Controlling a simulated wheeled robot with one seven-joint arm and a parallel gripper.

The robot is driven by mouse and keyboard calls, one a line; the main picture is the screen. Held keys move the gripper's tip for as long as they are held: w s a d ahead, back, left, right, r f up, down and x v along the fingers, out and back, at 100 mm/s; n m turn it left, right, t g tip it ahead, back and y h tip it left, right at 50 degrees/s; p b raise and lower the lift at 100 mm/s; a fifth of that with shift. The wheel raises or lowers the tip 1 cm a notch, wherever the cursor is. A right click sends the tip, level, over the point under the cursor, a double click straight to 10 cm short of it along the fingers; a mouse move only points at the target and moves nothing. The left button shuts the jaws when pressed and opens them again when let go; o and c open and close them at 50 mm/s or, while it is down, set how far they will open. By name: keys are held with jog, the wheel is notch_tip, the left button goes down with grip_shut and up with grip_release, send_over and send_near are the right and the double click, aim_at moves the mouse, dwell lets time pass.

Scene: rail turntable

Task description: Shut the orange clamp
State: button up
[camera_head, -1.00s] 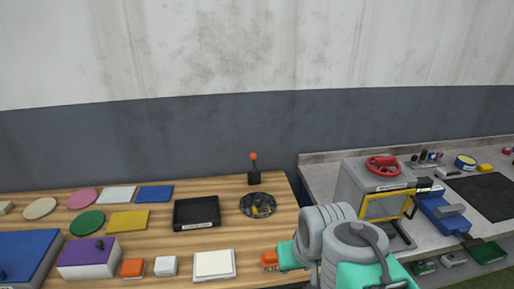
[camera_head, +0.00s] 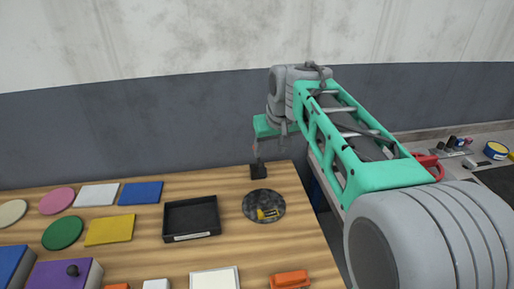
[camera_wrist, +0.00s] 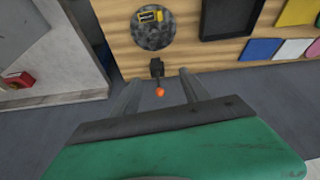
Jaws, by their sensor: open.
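An orange piece that looks like the orange clamp (camera_head: 289,280) lies at the front right of the wooden table, partly cut off by the bottom edge of the head view. I cannot tell whether it is open or shut. My gripper (camera_head: 264,150) is at the table's far right corner, well behind the orange piece. It is open and empty. In the wrist view my gripper (camera_wrist: 159,82) has its two fingers apart, with the orange-knobbed lever (camera_wrist: 159,85) showing between them. I cannot tell whether they touch it. The orange piece does not show in the wrist view.
A dark turntable disc (camera_head: 249,200) with a yellow piece on it (camera_head: 269,214) lies in front of the lever's black base (camera_head: 258,171). A black tray (camera_head: 191,232) and a white plate (camera_head: 215,279) are to the left. A grey counter with a red valve wheel is at the right.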

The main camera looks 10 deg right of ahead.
jog(key=w+d+f+n+b, duration=0.1)
jog(key=w+f, duration=0.3)
jog(key=w, duration=0.6)
jog(key=w+f+n+b, duration=0.1)
jog(key=w+f, duration=0.3)
jog(key=w, duration=0.5)
jog(key=p+x, duration=0.1)
jog(key=x, duration=0.7)
jog(key=shift+w+f, duration=0.15)
jog(key=shift+w, duration=0.1)
jog(key=shift+c, duration=0.2)
grip_shut()
